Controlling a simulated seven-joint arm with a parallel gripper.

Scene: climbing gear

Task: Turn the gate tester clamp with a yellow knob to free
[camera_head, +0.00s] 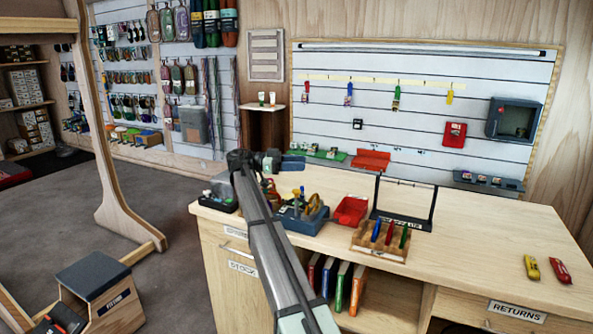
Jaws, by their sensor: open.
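My arm reaches up from the bottom middle over the wooden bench. My gripper (298,163) is at its end, above the back left of the bench and pointing right. It is open, and no object shows between its fingers. I cannot make out for certain a gate tester clamp with a yellow knob. A black upright frame (433,212) with a thin crossbar stands on the bench, right of my gripper; whether it is the gate tester is unclear. A blue-grey holder (304,225) with small yellowish and brown items stands below my gripper, partly hidden by my arm.
A red tray (350,211) and a wooden rack (378,244) of coloured pieces stand mid-bench. A yellow item (531,268) and a red item (560,271) lie at the right. The bench's right part (490,225) is mostly clear. A slatted wall panel rises behind.

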